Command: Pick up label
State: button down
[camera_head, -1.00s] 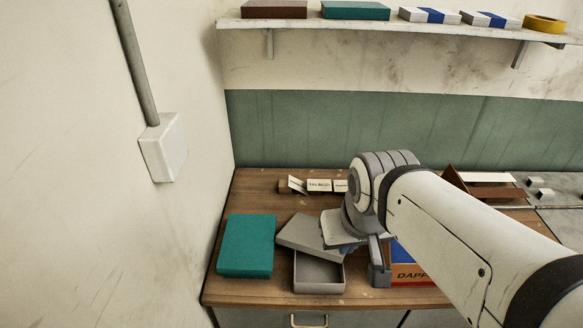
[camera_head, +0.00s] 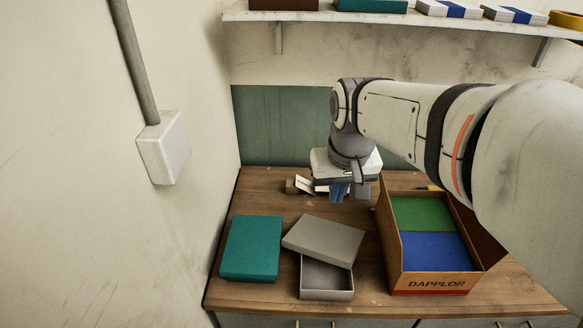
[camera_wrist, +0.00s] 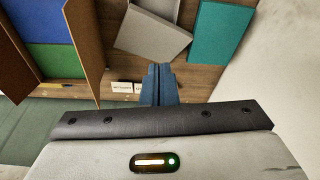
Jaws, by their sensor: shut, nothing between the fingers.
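Small white labels stand in a wooden holder (camera_head: 291,186) at the back of the table. In the head view a tilted label (camera_head: 305,183) shows at the left end; my gripper and wrist cover much of the row. In the wrist view two printed labels (camera_wrist: 121,87) (camera_wrist: 138,88) show just left of my fingers. My gripper (camera_head: 339,196) has blue fingers that point down, above and in front of the holder. In the wrist view the fingers (camera_wrist: 160,68) are together, with nothing between them.
A teal box (camera_head: 250,247) lies at the left. A grey box (camera_head: 327,280) with its lid (camera_head: 324,240) askew sits mid-table. A brown carton (camera_head: 433,284) with green and blue contents stands at the right. A shelf (camera_head: 390,18) runs along the wall above.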

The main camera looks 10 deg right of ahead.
jog(key=w+f+g+b, duration=0.1)
jog(key=w+f, duration=0.4)
jog(key=w, duration=0.4)
jog(key=w+f+m+g+b, duration=0.15)
jog(key=w+f, duration=0.25)
jog(key=w, duration=0.5)
jog(key=w+f+n+g+b, duration=0.15)
jog(key=w+f, duration=0.35)
jog(key=w, duration=0.5)
jog(key=shift+m+g, duration=0.6)
jog(key=shift+m, duration=0.1)
jog(key=w+f, duration=0.1)
jog(key=f, duration=0.5)
jog(key=w+f, duration=0.1)
jog(key=f, duration=0.6)
jog(key=f+p, duration=0.1)
jog(key=f, duration=0.5)
jog(key=shift+w+d+f, duration=0.2)
jog(key=shift+w+f, duration=0.15)
jog(key=shift+w, duration=0.05)
jog(key=s, duration=0.3)
jog(key=shift+a+r+p, duration=0.2)
jog(key=shift+p, duration=0.2)
jog(key=shift+s+f, duration=0.15)
jog(key=shift+s, duration=0.25)
jog(key=shift+a, duration=0.1)
